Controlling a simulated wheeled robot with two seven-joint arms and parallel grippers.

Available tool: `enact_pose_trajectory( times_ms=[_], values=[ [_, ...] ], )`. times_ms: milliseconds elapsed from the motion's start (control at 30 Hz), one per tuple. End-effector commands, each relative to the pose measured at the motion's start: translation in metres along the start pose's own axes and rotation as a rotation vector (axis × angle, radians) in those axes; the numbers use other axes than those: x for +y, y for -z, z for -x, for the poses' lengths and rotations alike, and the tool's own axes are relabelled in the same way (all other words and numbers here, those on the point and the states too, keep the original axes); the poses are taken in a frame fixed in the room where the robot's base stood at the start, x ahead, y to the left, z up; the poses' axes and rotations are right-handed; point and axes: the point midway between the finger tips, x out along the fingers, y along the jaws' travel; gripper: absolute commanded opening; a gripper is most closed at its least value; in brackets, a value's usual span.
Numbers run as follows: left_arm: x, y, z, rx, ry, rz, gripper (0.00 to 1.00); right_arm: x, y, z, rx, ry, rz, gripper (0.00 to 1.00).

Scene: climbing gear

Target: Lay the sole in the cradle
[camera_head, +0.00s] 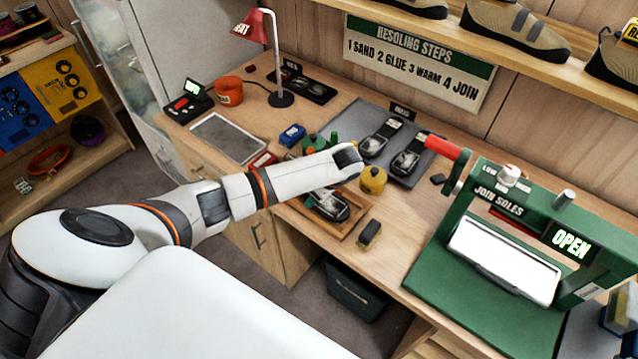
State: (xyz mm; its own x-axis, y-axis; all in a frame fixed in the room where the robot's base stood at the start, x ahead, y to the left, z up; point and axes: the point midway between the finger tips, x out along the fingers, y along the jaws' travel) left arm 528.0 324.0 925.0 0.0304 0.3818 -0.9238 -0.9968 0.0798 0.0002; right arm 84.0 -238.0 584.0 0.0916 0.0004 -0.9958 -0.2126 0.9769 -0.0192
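My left arm comes in from the left and its wrist end (346,160) is over the middle of the bench. The fingers of my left gripper are not clearly visible there, so I cannot tell whether they hold anything. A shallow wooden tray (352,224), possibly the cradle, lies just below the wrist with a dark, shoe-shaped piece (331,206) in it. My forearm partly covers the tray. Two dark sole-shaped pieces (381,137) (409,157) lie on a grey mat (352,118). My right gripper is out of view.
A green press (465,265) with an OPEN display and red-handled lever stands at the right. A yellow round pot (372,180) and a small dark block (369,233) are near the tray. A red lamp (252,28), black tray (305,86) and orange pot (229,91) stand behind.

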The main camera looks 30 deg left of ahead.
Motion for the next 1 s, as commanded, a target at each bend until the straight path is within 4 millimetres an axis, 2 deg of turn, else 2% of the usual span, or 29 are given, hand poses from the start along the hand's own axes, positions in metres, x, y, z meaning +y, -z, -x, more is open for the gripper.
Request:
enact_pose_trajectory(
  times_ms=[167, 267, 700, 833, 1000],
  values=[
    [0.000, -0.001, 0.002, -0.001, 0.001, 0.000, 0.61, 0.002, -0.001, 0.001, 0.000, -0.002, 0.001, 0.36],
    [-0.001, -0.001, 0.010, 0.001, 0.002, 0.000, 0.61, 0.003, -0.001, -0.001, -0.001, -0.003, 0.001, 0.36],
    [-0.001, -0.001, 0.097, 0.001, 0.005, 0.001, 0.61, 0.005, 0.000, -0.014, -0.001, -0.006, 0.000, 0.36],
    [-0.001, -0.001, 0.114, 0.001, 0.004, 0.000, 0.61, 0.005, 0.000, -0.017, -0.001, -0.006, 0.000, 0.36],
    [0.000, -0.001, 0.123, 0.000, 0.000, 0.001, 0.61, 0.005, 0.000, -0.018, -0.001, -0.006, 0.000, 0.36]
  ],
)
